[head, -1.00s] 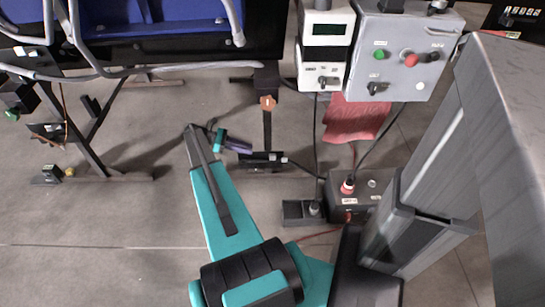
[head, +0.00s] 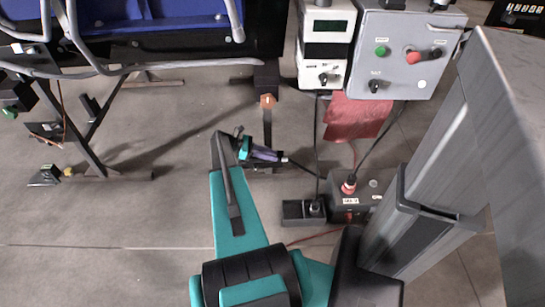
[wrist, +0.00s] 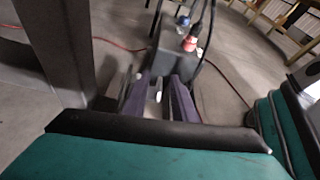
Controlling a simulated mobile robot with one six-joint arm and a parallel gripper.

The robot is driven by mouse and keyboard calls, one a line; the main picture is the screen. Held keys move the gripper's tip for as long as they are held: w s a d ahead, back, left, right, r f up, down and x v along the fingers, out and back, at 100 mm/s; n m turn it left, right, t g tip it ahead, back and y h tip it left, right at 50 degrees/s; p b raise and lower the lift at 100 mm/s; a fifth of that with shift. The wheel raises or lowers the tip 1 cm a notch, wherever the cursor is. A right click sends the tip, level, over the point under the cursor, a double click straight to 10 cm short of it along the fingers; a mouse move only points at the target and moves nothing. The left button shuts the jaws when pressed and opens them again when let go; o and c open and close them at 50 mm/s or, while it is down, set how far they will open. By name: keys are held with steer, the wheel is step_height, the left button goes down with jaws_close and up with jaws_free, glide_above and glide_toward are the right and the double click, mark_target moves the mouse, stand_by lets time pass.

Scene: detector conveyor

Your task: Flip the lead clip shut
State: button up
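My gripper (head: 268,155) points right from the end of the teal arm in the head view, above the floor and left of a dark power box (head: 338,204). The dark box (wrist: 170,60) lies beyond the fingertips. It bears a red-and-white plug (head: 349,187), which also shows in the wrist view (wrist: 190,43). I cannot make out the lead clip, or whether it is open or shut.
A grey control box (head: 408,55) and a white metering unit (head: 323,75) stand at the top. A red cloth (head: 355,117) hangs below them. Cables run to the dark box. Open floor (head: 110,215) lies to the left.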

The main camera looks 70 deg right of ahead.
steer(key=shift+s+d+f, duration=0.2)
steer(key=shift+s, duration=0.3)
jaws_close()
